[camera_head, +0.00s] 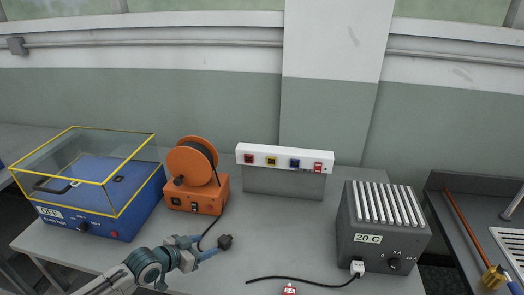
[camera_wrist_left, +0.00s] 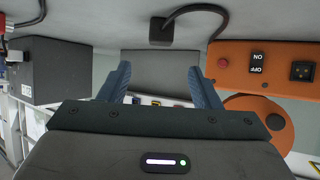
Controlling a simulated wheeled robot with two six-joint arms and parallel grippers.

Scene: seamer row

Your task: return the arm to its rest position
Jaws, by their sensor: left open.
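My left gripper (camera_head: 206,245) reaches in from the bottom left of the head view, above the front of the grey table (camera_head: 245,215). Its two blue fingers are spread, and the left wrist view shows nothing held between the fingers (camera_wrist_left: 160,76). A black plug (camera_head: 225,241) on a black cable lies just beyond the fingertips; it also shows in the left wrist view (camera_wrist_left: 163,32), apart from the fingers. My right gripper is in neither view.
An orange reel machine (camera_head: 196,191) stands behind the gripper, with a blue box under a yellow-framed clear cover (camera_head: 90,195) to its left. A white-topped socket strip (camera_head: 285,160) stands at the back. A grey "20 C" heater (camera_head: 378,225) and a loose cable (camera_head: 305,279) are to the right.

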